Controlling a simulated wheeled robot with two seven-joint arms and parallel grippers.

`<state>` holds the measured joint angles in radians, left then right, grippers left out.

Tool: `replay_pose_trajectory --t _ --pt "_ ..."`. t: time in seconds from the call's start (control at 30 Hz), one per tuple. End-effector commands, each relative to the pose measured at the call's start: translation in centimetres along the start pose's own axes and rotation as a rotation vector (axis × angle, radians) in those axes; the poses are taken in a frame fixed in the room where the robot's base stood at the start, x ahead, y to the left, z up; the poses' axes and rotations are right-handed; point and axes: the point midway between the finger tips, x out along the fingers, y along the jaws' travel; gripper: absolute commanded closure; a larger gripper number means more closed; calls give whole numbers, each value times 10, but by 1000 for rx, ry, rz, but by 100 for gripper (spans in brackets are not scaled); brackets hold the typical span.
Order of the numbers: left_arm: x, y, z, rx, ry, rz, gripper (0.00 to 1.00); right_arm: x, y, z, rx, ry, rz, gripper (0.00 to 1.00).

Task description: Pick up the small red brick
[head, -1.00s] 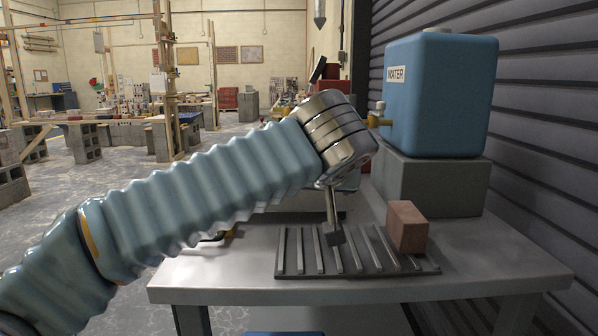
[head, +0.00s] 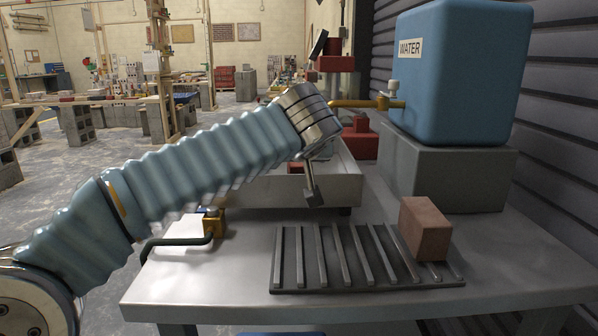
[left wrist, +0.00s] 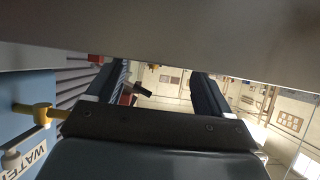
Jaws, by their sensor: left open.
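A reddish-brown brick (head: 425,228) stands on the right end of a dark ribbed rack (head: 350,287) on the metal table. My left arm comes in from the left, and its gripper (head: 312,196) shows left of the brick and apart from it, in front of a metal trough. Its fingers are partly hidden by the wrist in the head view. In the left wrist view the left gripper (left wrist: 156,92) has its two dark fingers spread apart with nothing between them. A small red patch (head: 296,168) shows in the trough behind the wrist, mostly hidden. My right gripper is not in view.
A blue water tank (head: 462,75) with a brass tap (head: 383,102) stands on a grey block (head: 440,170) behind the brick. The metal trough (head: 290,190) lies behind the rack. A bent dark handle (head: 180,241) lies at the table's left. The rack's left part is clear.

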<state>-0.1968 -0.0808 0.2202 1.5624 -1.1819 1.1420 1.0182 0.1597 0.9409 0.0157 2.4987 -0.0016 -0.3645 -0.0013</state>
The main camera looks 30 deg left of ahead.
Motion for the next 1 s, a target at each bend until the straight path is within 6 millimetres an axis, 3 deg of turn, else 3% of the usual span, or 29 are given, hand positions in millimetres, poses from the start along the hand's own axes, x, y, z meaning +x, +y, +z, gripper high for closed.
replay_pose_trajectory --t 0.2,0.5,1.0 --pt "34 -2 3 1 -2 -2 19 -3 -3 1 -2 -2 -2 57" --pt "42 -1 4 0 -1 0 19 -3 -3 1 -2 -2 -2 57" --pt "42 -1 4 0 -1 0 94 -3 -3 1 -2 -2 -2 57"
